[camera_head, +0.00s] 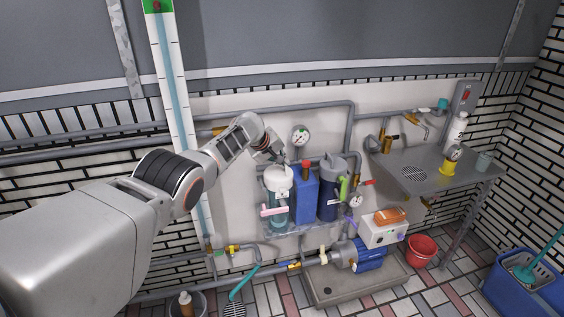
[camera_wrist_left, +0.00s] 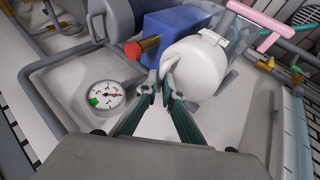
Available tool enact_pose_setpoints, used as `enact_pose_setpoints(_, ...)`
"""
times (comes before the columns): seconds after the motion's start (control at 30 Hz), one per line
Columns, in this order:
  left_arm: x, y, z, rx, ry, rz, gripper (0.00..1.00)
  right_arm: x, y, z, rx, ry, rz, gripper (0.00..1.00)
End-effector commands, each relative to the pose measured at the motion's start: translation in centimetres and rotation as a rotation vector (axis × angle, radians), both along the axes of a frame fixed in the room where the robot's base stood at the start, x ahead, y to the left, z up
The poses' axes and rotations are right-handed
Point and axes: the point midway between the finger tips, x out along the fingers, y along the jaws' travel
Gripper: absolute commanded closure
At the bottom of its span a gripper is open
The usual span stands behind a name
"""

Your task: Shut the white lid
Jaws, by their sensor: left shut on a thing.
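The white lid (camera_head: 279,177) is a rounded cap at the top of a clear canister (camera_head: 278,214) with a pink handle (camera_head: 272,211). In the left wrist view the lid (camera_wrist_left: 196,68) shows large, with a small white tab pointing toward the fingers. My left gripper (camera_head: 277,158) reaches the lid from above and behind. Its two fingertips (camera_wrist_left: 172,92) are closed around the tab at the lid's edge. Whether the lid sits fully flat on the canister is hard to tell. My right gripper is in neither view.
A blue housing (camera_head: 305,190) with a red cap and a dark blue canister (camera_head: 330,193) stand close beside the lid. A pressure gauge (camera_head: 300,136) sits on the wall behind; pipes run around. A grey sink table (camera_head: 430,167) is at the right.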

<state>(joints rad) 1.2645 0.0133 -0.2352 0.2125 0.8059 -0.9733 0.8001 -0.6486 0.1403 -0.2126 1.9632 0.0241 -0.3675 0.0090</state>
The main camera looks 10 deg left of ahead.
Motion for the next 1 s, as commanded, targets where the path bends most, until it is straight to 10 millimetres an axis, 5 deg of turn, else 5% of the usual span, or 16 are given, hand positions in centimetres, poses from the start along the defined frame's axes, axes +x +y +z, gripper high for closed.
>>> enact_pose_setpoints(0.03, 0.58, -1.54, 1.33, -0.022, -0.026, -0.008, 1.00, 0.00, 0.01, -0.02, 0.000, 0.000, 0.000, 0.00)
enact_pose_setpoints(0.27, 0.59, -1.55, 1.32, -0.022, -0.026, -0.008, 1.00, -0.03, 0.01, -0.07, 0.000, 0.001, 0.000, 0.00)
enact_pose_setpoints(0.33, 0.59, -1.52, 1.31, -0.022, -0.027, -0.007, 0.77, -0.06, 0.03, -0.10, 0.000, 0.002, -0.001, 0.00)
enact_pose_setpoints(1.0, 0.31, -1.20, 0.69, -0.016, -0.015, -0.006, 0.77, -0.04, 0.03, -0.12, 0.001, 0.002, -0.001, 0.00)
